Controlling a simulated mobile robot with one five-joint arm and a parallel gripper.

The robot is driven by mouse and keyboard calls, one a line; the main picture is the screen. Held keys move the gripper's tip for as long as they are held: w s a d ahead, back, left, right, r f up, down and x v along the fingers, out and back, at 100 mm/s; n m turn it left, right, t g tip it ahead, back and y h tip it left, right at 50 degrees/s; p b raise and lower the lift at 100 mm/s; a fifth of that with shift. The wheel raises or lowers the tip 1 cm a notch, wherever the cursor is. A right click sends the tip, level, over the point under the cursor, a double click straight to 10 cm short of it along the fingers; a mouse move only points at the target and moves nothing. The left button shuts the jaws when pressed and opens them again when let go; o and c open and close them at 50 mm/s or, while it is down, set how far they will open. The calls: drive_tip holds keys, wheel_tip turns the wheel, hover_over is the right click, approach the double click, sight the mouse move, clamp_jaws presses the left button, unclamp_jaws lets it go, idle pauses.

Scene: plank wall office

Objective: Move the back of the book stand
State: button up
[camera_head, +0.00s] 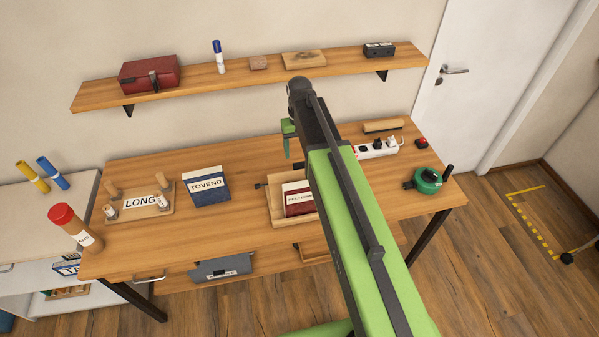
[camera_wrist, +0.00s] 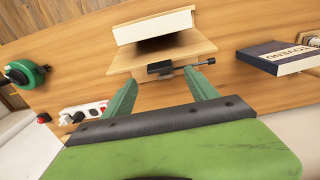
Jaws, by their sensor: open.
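The wooden book stand (camera_head: 275,212) is on the desk, with a red book (camera_head: 298,198) with a white label in it. In the wrist view, the stand's wooden board (camera_wrist: 190,47) lies ahead of my gripper, and the book (camera_wrist: 153,27) shows its pale page edges beyond it. A black clamp with a rod and knob (camera_wrist: 163,68) is at the stand's near edge. My gripper (camera_wrist: 160,77) is open, its two green fingers spread to either side of the clamp, with nothing seen held. In the head view, my gripper (camera_head: 291,143) is behind the stand; my arm hides the stand's right part.
A power strip (camera_head: 378,148) and green tape reel (camera_head: 428,181) are right. A wall shelf (camera_head: 225,76) holds several items. Bare desk lies between the stand and blue book.

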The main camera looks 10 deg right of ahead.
sight(300, 163)
wheel_tip(300, 163, down, 7)
drive_tip(key=b, duration=0.5)
drive_tip(key=shift+r, duration=0.2)
drive_tip(key=shift+c, duration=0.5)
clamp_jaws()
